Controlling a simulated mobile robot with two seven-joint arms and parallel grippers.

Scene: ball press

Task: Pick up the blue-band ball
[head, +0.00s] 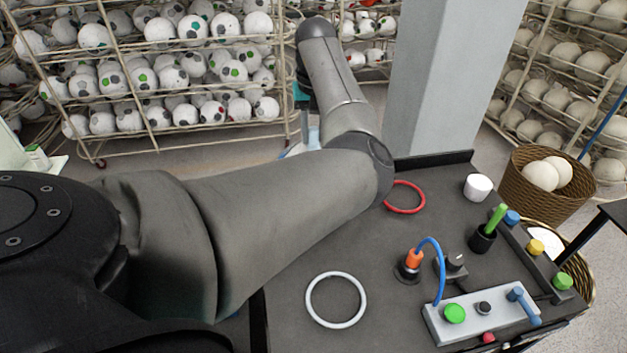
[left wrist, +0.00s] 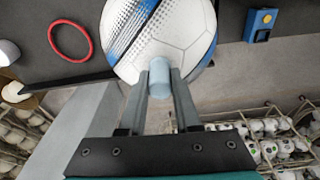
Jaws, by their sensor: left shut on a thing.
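The blue-band ball (left wrist: 175,35) fills the top of the left wrist view, white with blue and dotted dark markings. A pale blue cylinder (left wrist: 159,78) stands out at the ball's near side; I cannot tell for sure whether it is fixed to the ball. My left gripper (left wrist: 160,84) is shut on this cylinder, one finger on each side, close against the ball. In the head view my own arm hides most of the gripper and ball; only a pale blue bit shows beside the arm. My right gripper is not in view.
The dark table (head: 385,265) holds a red ring (head: 405,210), a white ring (head: 335,325), a white cup (head: 477,187) and a control panel (head: 480,316) with a blue cable. A grey pillar (head: 450,75) rises behind. Ball racks (head: 150,115) and a basket (head: 545,205) stand beyond.

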